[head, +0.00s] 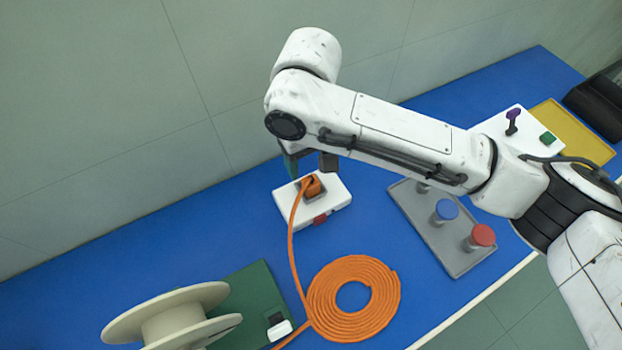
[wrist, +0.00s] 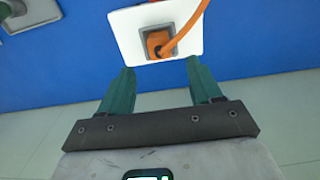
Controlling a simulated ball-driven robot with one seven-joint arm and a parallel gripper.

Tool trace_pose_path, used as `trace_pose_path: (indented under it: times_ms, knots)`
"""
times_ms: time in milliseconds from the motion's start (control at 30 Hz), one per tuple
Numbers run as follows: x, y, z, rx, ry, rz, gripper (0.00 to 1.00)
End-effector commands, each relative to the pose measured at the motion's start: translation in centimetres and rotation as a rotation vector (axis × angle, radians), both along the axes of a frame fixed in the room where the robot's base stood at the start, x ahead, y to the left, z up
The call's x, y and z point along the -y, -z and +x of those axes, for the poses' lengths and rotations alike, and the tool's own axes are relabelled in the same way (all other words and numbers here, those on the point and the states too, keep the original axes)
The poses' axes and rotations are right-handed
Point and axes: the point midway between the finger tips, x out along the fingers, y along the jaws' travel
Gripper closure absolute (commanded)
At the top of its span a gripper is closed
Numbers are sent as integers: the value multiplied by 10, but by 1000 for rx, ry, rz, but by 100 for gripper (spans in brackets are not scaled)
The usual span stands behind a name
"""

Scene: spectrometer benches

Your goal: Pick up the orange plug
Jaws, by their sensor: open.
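The orange plug (head: 311,187) sits in a dark square socket on a white box (head: 338,192) on the blue bench, with an orange cable running from it. In the wrist view the plug (wrist: 158,43) lies in the socket of the white box (wrist: 125,30), ahead of my fingertips and roughly centred between them. My gripper (wrist: 158,72) is open and empty, its two green fingers apart. In the head view my gripper (head: 300,168) is just behind and above the plug, with one finger partly hidden by the arm.
A coiled orange cable (head: 325,300) lies in front of the box. A grey tray (head: 440,245) with red and blue capped items is at right. A red part (head: 321,219) is on the box's front.

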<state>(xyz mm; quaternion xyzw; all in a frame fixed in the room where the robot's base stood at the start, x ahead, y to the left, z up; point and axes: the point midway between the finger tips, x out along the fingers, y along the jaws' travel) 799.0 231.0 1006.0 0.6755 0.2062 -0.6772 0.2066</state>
Motion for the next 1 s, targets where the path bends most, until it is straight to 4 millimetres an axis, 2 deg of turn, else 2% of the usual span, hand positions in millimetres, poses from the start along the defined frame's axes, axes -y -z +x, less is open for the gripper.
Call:
trace_pose_path:
  times_ms: [267,500,600,867,1000]
  knots:
    - [1,21,-1,1,-1,-1,36]
    - [3,55,-3,2,-1,-1,36]
    - [3,63,-3,2,-2,0,36]
    - [3,67,-3,2,-2,1,36]
    - [3,67,-3,2,-2,1,49]
